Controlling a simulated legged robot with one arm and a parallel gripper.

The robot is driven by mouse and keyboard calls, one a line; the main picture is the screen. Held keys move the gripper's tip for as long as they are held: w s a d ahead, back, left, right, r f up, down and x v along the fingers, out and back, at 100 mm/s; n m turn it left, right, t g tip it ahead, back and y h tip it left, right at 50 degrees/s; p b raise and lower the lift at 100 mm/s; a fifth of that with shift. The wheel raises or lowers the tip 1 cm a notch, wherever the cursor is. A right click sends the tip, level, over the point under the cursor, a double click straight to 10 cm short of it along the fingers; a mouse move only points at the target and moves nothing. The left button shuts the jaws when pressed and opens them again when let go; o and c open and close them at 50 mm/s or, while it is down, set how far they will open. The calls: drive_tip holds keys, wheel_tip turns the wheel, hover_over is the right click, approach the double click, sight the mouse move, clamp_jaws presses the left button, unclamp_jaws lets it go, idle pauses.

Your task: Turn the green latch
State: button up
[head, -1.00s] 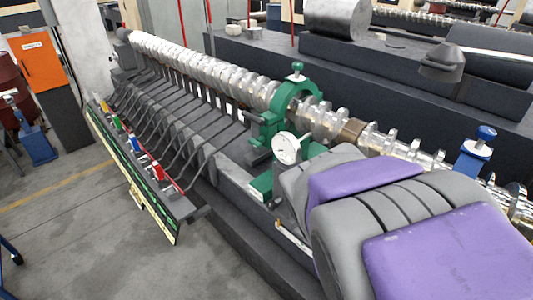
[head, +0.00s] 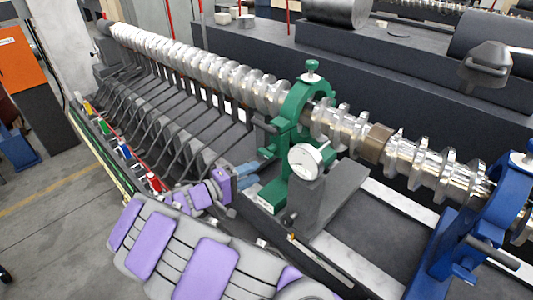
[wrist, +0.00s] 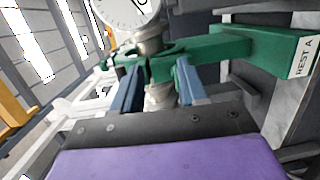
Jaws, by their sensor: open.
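A green clamp frame (head: 290,120) stands around the shiny shaft in the head view, with a green knob (head: 312,67) on top. Which part is the latch is not clear there. In the wrist view a green arm (wrist: 225,47) marked "REST A" runs in from the right, and its left end lies between my fingers around a metal post (wrist: 158,93). My gripper (wrist: 157,84) is open, with a blue-grey finger on each side of that end; contact cannot be told. In the head view my gripper (head: 246,176) is just left of the clamp's base.
A white dial gauge (head: 307,160) sits right beside the clamp and close above my fingers in the wrist view (wrist: 125,10). A long lobed shaft (head: 200,62) runs across, with grey rods (head: 165,110) left of it. A blue stand (head: 470,235) is at the right.

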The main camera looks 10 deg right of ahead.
drive_tip(key=w+a+f+n+t, duration=0.2)
drive_tip(key=a+f+t, duration=0.1)
drive_tip(key=a, duration=0.5)
drive_tip(key=y, duration=0.1)
approach(262, 154)
drive_tip(key=b+x, duration=0.1)
drive_tip(key=x, duration=0.4)
drive_tip(key=shift+f, duration=0.2)
drive_tip(key=x, duration=0.6)
drive_tip(key=shift+s+d+r+b, duration=0.15)
drive_tip(key=shift+d+b, duration=0.2)
drive_tip(key=shift+d, duration=0.2)
drive_tip(key=shift+a, duration=0.8)
drive_tip(key=shift+c, duration=0.7)
drive_tip(key=shift+d, duration=0.45)
clamp_jaws()
